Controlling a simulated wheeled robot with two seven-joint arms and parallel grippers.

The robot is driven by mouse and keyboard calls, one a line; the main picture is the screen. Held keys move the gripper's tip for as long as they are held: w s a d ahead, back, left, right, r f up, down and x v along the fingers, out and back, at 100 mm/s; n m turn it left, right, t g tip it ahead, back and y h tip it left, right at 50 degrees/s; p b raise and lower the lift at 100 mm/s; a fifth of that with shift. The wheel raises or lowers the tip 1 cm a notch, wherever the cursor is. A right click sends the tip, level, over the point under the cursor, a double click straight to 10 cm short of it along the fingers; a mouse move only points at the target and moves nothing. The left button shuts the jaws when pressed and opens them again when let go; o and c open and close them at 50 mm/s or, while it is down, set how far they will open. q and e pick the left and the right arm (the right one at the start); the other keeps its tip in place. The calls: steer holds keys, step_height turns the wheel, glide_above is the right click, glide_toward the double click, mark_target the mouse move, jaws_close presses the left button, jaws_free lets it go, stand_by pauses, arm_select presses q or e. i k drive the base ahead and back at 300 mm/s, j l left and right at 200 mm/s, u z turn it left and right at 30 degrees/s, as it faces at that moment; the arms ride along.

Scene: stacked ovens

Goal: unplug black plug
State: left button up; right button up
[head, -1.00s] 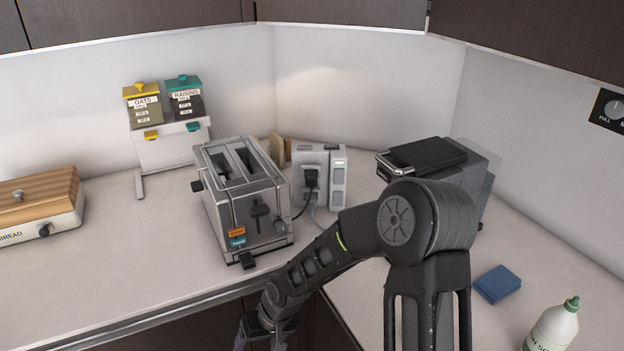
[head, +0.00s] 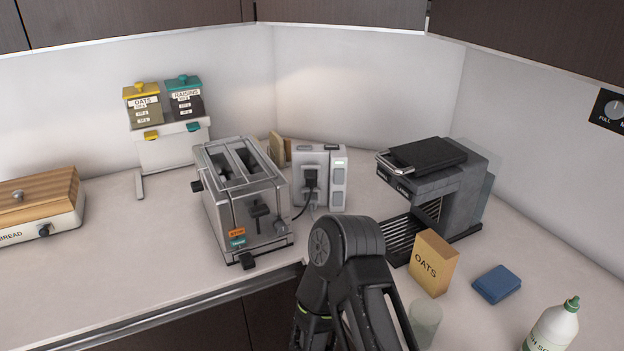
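The black plug (head: 311,178) sits in the front face of a white-grey outlet block (head: 337,187) at the back corner of the counter. A black cord (head: 299,210) runs from it down toward the toaster (head: 246,200) on its left. One of my arms, which I take to be the right, rises from the bottom edge in front of the counter corner. Its gripper is hidden or below the picture. It is well short of the plug and apart from it. My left gripper is not in view.
A coffee machine (head: 445,180) stands to the right, with an oats box (head: 433,263), a glass (head: 424,322), a blue cloth (head: 497,284) and a soap bottle (head: 553,328) nearby. A bread box (head: 40,205) and cereal dispenser (head: 168,150) are left. Counter before the bread box is clear.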

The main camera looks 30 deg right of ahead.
mark_target(311, 176)
steer(key=i+j, duration=0.15)
steer(key=j, duration=0.2)
steer(key=i+j, duration=0.35)
steer(key=j, duration=0.3)
steer(key=i+j, duration=0.15)
steer(key=j, duration=0.15)
steer(key=i+j+z, duration=0.1)
steer(key=z, duration=0.15)
steer(key=j+z, duration=0.1)
steer(key=z, duration=2.6)
